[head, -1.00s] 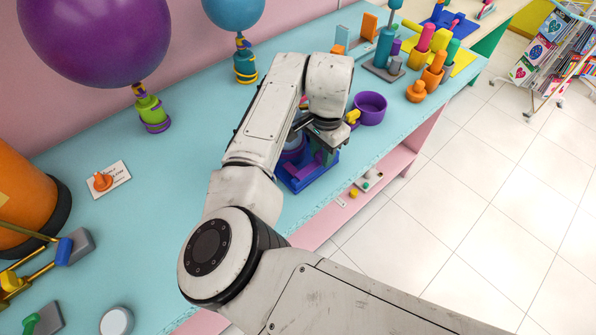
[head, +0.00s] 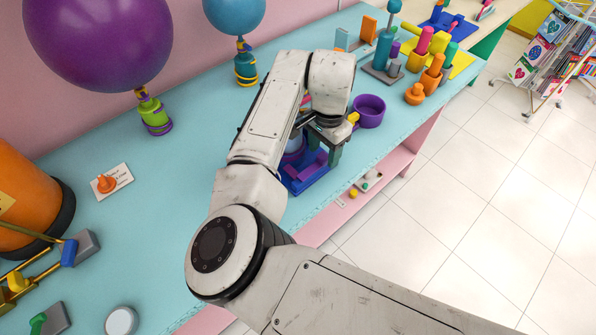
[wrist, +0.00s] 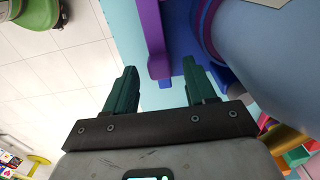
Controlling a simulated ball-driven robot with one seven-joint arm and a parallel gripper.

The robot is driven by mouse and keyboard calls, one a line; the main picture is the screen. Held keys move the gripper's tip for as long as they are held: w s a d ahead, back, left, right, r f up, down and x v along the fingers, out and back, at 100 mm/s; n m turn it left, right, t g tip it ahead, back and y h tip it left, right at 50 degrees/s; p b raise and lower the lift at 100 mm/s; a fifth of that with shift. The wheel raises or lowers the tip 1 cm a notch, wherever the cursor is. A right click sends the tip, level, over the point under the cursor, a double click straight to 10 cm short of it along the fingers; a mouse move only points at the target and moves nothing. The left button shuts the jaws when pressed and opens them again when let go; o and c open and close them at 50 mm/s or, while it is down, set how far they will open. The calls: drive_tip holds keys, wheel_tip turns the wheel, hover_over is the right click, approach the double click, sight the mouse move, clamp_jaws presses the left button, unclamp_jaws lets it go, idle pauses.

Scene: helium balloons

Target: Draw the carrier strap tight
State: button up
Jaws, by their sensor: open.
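The blue carrier (head: 312,180) stands near the front edge of the turquoise table, partly hidden behind my arm. A purple strap (head: 303,167) shows on it. In the wrist view the purple strap (wrist: 152,35) hangs down, with its squared end just beyond and between my fingertips. A large pale blue rounded body (wrist: 275,45) is to its right, with a purple band at its edge. My gripper (wrist: 160,68) is open, its two dark green fingers apart with nothing held between them. In the head view my gripper (head: 334,155) is at the carrier's right side.
A purple ring-shaped dish (head: 369,110) stands just right of my gripper. Orange, teal and yellow pieces (head: 415,93) stand further back. Balloons on weighted bases (head: 155,116) are at the back left. A lower pink shelf (head: 385,170) holds small parts.

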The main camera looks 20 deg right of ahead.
sight(323, 155)
drive_tip(key=shift+r+p, duration=2.65)
drive_tip(key=shift+r, duration=1.95)
drive_tip(key=shift+d, duration=0.15)
drive_tip(key=s+d+f+n+t+h+b, duration=0.1)
drive_tip(key=s+d+f+n+h, duration=0.15)
drive_tip(key=s+d, duration=0.45)
drive_tip(key=s+d+f+n+t+h+b, duration=0.1)
drive_tip(key=s+d+f+n+h+b, duration=0.2)
drive_tip(key=d, duration=0.8)
drive_tip(key=s+a+f+n+y, duration=0.2)
drive_tip(key=s+a+f+n, duration=0.2)
drive_tip(key=s+a+f, duration=0.3)
drive_tip(key=s+a+f+n+g+y+b, duration=0.1)
drive_tip(key=s+a+f+n+y, duration=0.2)
drive_tip(key=s, duration=1.1)
drive_tip(key=a+f+n, duration=0.1)
drive_tip(key=a+f, duration=0.2)
drive_tip(key=a, duration=0.2)
drive_tip(key=shift+f, duration=0.35)
